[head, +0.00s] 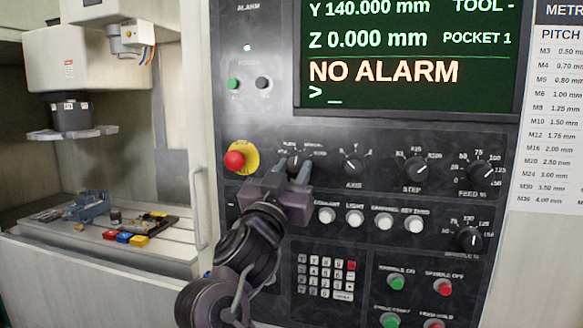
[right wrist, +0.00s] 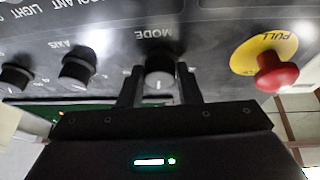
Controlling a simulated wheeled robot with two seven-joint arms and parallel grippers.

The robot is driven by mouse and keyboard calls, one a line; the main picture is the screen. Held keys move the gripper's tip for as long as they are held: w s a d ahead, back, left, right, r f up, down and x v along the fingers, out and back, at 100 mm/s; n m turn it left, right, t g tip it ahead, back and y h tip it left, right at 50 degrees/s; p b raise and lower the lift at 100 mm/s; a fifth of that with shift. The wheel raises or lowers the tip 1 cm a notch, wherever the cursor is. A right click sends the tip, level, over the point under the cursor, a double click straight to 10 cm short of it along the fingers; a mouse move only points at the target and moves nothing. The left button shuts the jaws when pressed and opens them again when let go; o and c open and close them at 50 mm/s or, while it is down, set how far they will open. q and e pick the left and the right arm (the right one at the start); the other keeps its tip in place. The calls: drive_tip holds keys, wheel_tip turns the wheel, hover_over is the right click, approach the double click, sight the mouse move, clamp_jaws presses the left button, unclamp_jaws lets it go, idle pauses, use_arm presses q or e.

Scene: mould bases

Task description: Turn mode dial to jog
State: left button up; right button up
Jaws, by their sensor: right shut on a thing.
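The mode dial (head: 294,160) is a black knob on the dark control panel, in the row right of the red emergency stop. My right gripper (head: 293,170) is shut on this dial, with one finger on each side of it. In the right wrist view, which is upside down, the dial (right wrist: 160,70) sits between the two fingers of the right gripper (right wrist: 160,87), and the word MODE shows above it. The small position labels around the dial are too blurred to read surely, and the fingers partly hide it. My left gripper is not in view.
The red emergency stop (head: 235,160) on its yellow plate is close left of the dial. The axis dial (head: 354,167) is to the right. White buttons (head: 355,218) and a keypad (head: 327,277) lie below. The screen (head: 400,60) above reads NO ALARM.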

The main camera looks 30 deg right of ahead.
drive_tip(key=n+t+p, duration=0.1)
drive_tip(key=n, duration=0.1)
drive_tip(key=shift+d+r+n+y, duration=0.1)
drive_tip(key=shift+n+y, duration=0.2)
drive_tip(key=n+t+y+p, duration=0.1)
drive_tip(key=n+y+p, duration=0.1)
drive_tip(key=n+p, duration=0.1)
drive_tip(key=n+t+y+p, duration=0.1)
drive_tip(key=n+p, duration=0.3)
drive_tip(key=n, duration=0.1)
drive_tip(key=n+t+y+p, duration=0.1)
drive_tip(key=n+y+p, duration=0.1)
drive_tip(key=n+p, duration=0.1)
drive_tip(key=shift+s+d+r+n+t+y, duration=0.15)
drive_tip(key=shift+s+r+n+t+y, duration=0.15)
drive_tip(key=shift+s+n+t, duration=0.15)
drive_tip(key=n+y+p, duration=0.1)
drive_tip(key=n, duration=0.2)
drive_tip(key=shift+d+f+p, duration=0.1)
drive_tip(key=shift+f+p, duration=0.05)
drive_tip(key=shift+p, duration=0.25)
drive_tip(key=shift+n+y, duration=0.6)
drive_tip(key=shift+n, duration=0.45)
drive_tip(key=shift+g, duration=0.25)
drive_tip(key=o, duration=1)
